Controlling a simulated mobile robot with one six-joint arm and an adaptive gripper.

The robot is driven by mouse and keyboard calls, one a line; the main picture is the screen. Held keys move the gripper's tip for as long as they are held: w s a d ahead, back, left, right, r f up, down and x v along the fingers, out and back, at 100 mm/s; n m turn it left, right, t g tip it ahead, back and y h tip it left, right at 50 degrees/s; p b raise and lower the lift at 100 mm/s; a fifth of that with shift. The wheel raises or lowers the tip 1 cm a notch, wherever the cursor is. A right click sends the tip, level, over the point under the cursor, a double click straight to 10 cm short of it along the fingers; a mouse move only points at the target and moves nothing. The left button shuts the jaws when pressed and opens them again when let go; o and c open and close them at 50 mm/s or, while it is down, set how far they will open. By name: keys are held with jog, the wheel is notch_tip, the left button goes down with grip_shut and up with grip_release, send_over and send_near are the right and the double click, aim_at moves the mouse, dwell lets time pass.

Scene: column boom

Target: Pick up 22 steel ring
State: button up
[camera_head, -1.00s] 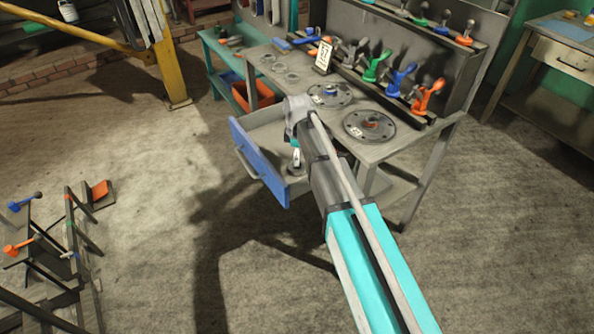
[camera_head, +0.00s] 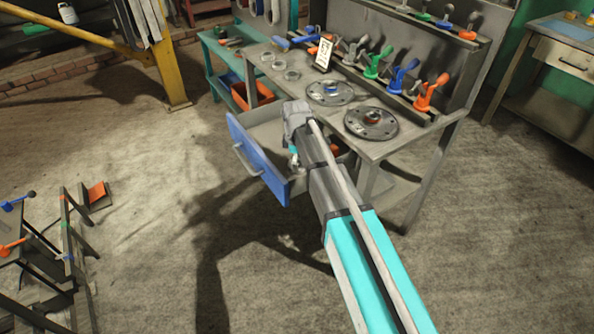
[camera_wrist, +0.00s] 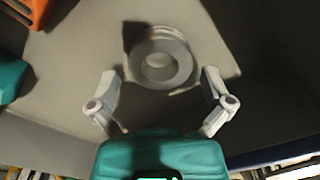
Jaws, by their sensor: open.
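A thick grey steel ring (camera_wrist: 183,68) lies on the floor of the open drawer in the wrist view. No number on it is readable. My gripper (camera_wrist: 160,76) is open and empty, with one finger left and one right of the ring's near side; the ring lies beyond the fingertips in the picture. I cannot tell how far above it they are. In the head view my arm reaches over the blue-fronted drawer (camera_head: 257,160) and hides the ring and most of my gripper.
An orange object (camera_wrist: 32,10) and a teal object (camera_wrist: 10,80) lie left of the ring in the drawer. The workbench (camera_head: 385,150) above the drawer carries two round flanges (camera_head: 371,123), several small rings (camera_head: 292,75), a number card (camera_head: 323,55) and coloured clamps (camera_head: 430,92).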

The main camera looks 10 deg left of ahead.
jog(key=shift+f+b, duration=0.35)
jog(key=shift+f, duration=0.25)
jog(key=c, duration=1.1)
